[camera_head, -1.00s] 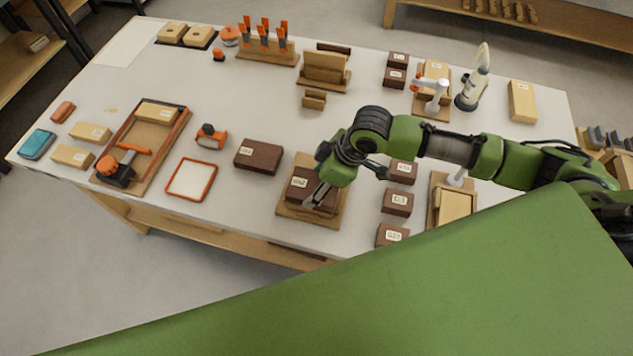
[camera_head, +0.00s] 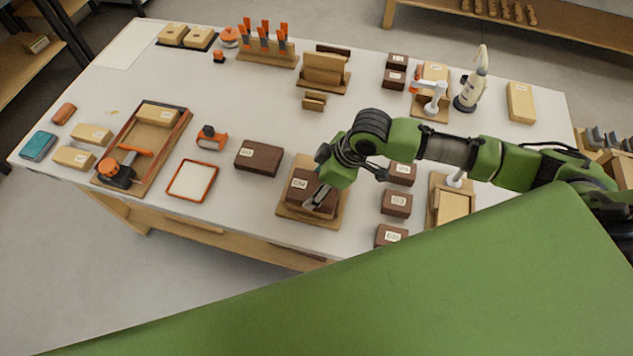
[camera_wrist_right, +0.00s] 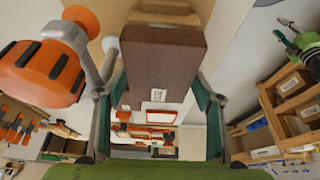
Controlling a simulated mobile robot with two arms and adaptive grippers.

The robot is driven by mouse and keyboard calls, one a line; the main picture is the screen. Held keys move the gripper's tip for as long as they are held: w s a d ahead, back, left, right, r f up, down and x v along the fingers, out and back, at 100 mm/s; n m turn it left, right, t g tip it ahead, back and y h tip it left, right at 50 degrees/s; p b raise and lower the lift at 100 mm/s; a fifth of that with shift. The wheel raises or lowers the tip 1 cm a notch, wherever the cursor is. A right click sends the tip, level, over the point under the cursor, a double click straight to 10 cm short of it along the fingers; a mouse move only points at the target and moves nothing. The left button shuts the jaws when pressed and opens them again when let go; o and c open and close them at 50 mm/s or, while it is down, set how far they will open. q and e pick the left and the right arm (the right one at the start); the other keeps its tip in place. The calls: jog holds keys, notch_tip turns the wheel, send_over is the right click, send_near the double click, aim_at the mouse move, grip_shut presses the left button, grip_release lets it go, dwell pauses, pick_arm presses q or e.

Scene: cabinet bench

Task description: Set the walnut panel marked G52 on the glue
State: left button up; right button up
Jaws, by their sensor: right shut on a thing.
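A dark brown walnut panel (camera_head: 325,188) with a white label is at the light wooden board (camera_head: 297,213) near the table's front edge. Its label is too small to read surely. My right gripper (camera_head: 319,196) is shut on this panel, with one finger at its near side. In the right wrist view the panel (camera_wrist_right: 165,62) sits between the two green fingers. I cannot tell whether the panel touches the board or hangs just above it. No glue shows on the board; the panel covers its middle. My left gripper is not in view.
Another dark panel (camera_head: 258,157) lies left of the board. An orange-rimmed tray (camera_head: 190,180) lies further left. Several small dark blocks (camera_head: 397,203) stand in a column on the right.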

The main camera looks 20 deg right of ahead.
jog(key=shift+r+p, duration=0.1)
jog(key=shift+p, duration=0.35)
dwell(0.6)
jog(key=shift+f, duration=0.35)
dwell(0.8)
jog(key=shift+f+p, duration=0.25)
jog(key=shift+p, duration=0.55)
dwell(0.7)
